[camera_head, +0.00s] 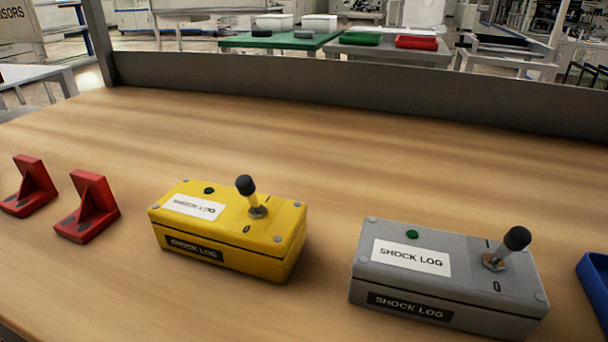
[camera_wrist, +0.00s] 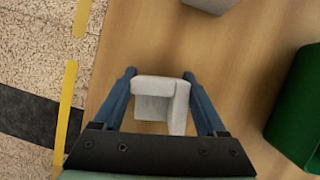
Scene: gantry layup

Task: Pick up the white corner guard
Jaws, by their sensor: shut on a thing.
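The white corner guard (camera_wrist: 154,88) shows in the wrist view, an L-shaped pale piece between my fingers. My gripper (camera_wrist: 160,76) has its two blue fingers on either side of the guard, and it is shut on it. The near part of the guard is partly hidden by the gripper body. I cannot tell whether the guard rests on the wooden table (camera_wrist: 240,75) or is lifted. Neither the guard nor my gripper shows in the head view.
In the wrist view a green object (camera_wrist: 300,105) lies to the right, a pale block (camera_wrist: 212,4) at the top; the table edge is left. In the head view are two red brackets (camera_head: 30,187) (camera_head: 88,208), yellow (camera_head: 228,235) and grey (camera_head: 445,285) joystick boxes, and a blue object (camera_head: 597,285).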

